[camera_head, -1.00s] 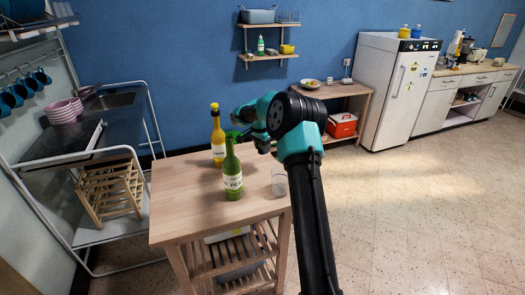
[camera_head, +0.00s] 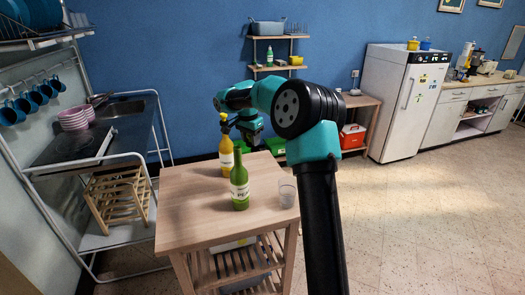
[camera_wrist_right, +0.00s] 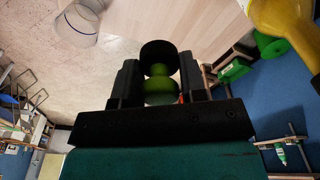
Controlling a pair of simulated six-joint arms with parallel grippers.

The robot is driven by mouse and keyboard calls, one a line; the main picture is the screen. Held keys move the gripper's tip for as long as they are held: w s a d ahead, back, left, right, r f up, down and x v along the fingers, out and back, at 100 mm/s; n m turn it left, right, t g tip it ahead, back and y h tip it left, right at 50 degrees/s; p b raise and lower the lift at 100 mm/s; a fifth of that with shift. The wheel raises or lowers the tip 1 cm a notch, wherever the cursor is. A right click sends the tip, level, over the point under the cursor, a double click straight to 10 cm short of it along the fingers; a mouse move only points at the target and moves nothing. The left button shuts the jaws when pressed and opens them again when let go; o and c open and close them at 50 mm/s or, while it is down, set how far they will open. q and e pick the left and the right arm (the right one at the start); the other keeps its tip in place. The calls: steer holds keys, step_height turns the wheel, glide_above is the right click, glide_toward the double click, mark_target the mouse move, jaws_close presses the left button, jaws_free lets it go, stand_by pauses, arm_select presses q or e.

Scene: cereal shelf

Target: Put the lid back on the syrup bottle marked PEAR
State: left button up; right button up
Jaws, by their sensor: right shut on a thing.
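The green syrup bottle (camera_head: 240,188) stands upright on the wooden table; its white label reads "PE", the rest turned away. Its neck top shows no clear lid. A yellow bottle (camera_head: 227,160) with a yellow knob on top stands behind it to the left; it also shows in the right wrist view (camera_wrist_right: 291,24). My right gripper (camera_wrist_right: 160,72) is shut on a green lid (camera_wrist_right: 160,90), a round knob with a dark disc at its far end. In the head view the arm arches over the table's far side, its hand behind the green bottle, fingertips unclear. My left gripper is out of view.
A clear cup (camera_head: 287,192) stands on the table (camera_head: 190,215) right of the green bottle. Green boxes (camera_wrist_right: 236,70) lie beyond the table's far edge. The front left of the tabletop is free. A sink rack with pink bowls (camera_head: 75,116) stands at the left.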

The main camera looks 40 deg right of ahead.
step_height(320, 180, up, 11)
steer(key=n, duration=0.2)
glide_above(238, 147)
steer(key=shift+a+r, duration=0.15)
steer(key=shift+f, duration=3.25)
steer(key=shift+f, duration=0.15)
steer(key=o, duration=1.4)
steer(key=shift+o, duration=0.2)
